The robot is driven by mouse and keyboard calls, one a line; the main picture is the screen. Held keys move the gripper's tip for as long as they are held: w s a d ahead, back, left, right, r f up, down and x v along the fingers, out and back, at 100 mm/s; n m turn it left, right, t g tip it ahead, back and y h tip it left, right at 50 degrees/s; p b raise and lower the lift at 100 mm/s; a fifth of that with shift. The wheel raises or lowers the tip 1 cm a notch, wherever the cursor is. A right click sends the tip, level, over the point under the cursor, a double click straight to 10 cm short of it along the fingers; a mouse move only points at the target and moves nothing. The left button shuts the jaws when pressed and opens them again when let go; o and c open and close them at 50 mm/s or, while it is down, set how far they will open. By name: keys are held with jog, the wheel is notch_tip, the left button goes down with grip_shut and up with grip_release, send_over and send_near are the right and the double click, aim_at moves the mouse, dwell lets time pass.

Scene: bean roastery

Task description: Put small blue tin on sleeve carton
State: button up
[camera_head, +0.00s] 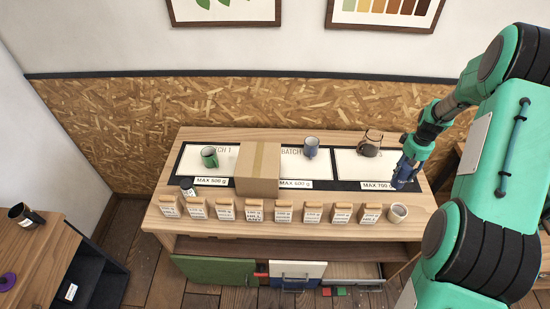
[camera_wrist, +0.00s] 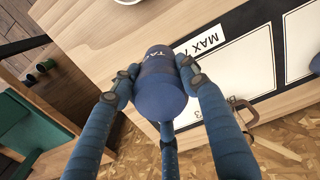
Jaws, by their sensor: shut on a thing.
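My gripper (camera_head: 404,177) is at the right end of the wooden counter, over the board's "MAX 700 g" side. In the head view the tin is hard to tell from the blue fingers. I cannot tell whether it touches the counter. A brown cardboard box with a tape strip, likely the sleeve carton (camera_head: 257,172), stands at the middle left of the counter, well left of my gripper. Its flat top is bare.
A green mug (camera_head: 209,157), a grey-blue mug (camera_head: 311,147) and a brown glass jug (camera_head: 370,145) stand at the back. A small dark jar (camera_head: 187,186) is left of the carton. Several paper bags (camera_head: 254,210) and a cup (camera_head: 397,212) line the front edge.

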jog(key=s+a+r+n+p, duration=0.1)
jog(key=a+r+n+p, duration=0.3)
jog(key=a, duration=1.6)
jog(key=s+a+r+n, duration=0.15)
jog(key=a+r, duration=0.45)
jog(key=a, duration=1.4)
jog(key=s+a+r+n, duration=0.1)
jog(key=s+a+r, duration=0.1)
jog(key=a, duration=0.5)
jog(key=s+a+r+n+p, duration=0.1)
jog(key=s+a+r+n, duration=0.1)
jog(key=s+a, duration=0.3)
jog(key=shift+s+a, duration=0.15)
jog(key=shift+a, duration=0.95)
jog(key=w+a+p, duration=0.1)
jog(key=w+a, duration=0.2)
jog(key=w, duration=0.4)
jog(key=w+a+f+p, duration=0.1)
jog(key=w+a, duration=0.2)
jog(key=w, duration=0.5)
jog(key=shift+f+p, duration=0.25)
jog(key=shift+p, duration=0.15)
jog(key=shift+s+f, duration=0.1)
jog(key=shift+f+p, duration=0.45)
jog(key=shift+f, duration=1.15)
